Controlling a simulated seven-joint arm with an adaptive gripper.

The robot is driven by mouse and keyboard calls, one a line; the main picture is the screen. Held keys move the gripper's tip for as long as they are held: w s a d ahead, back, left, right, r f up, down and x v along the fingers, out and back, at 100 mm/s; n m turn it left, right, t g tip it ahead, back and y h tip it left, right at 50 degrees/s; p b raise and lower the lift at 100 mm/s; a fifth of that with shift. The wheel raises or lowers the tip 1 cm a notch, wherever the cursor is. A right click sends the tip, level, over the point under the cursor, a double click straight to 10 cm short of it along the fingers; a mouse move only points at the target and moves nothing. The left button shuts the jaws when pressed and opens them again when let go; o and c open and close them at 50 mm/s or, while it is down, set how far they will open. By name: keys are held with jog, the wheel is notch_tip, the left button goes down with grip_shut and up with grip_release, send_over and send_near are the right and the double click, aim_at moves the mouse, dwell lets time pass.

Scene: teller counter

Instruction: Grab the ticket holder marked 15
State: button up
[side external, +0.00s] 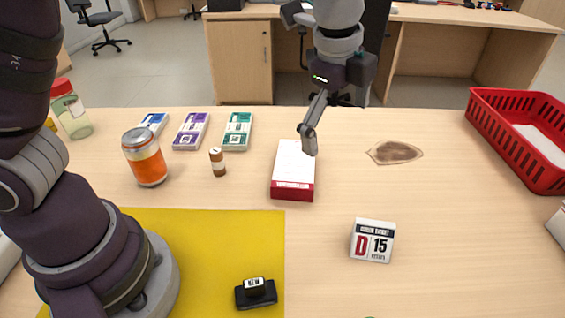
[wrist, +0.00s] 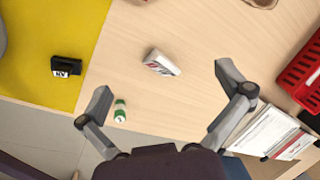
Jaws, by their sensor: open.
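The ticket holder marked 15 (side external: 373,241) is a small white block with a dark top band, a red "D" and a black "15". It stands on the wood counter, right of the yellow mat. In the wrist view the ticket holder (wrist: 161,63) lies ahead of and between my spread fingertips, apart from both. My gripper (side external: 309,135) hangs above the counter over the white and red box, farther back than the holder. In the wrist view my gripper (wrist: 163,80) is open and empty. One finger is hard to make out in the side view.
The white and red box (side external: 294,170) lies behind and left of the holder. A black stamp-like item (side external: 256,293) is on the yellow mat (side external: 230,235). A red basket (side external: 545,180) stands at right. A can (side external: 144,156) is at left. Counter around the holder is clear.

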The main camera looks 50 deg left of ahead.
aim_at(375, 232)
jog(key=d+f+m+t+y, duration=0.1)
jog(key=d+f+m+y, duration=0.1)
jog(key=d+f+m, duration=0.75)
jog(key=shift+m, duration=0.95)
jog(key=x, duration=0.8)
jog(key=shift+w+d+f, duration=0.1)
jog(key=shift+w+f, duration=0.05)
jog(key=shift+f, duration=0.2)
jog(key=c, duration=1.3)
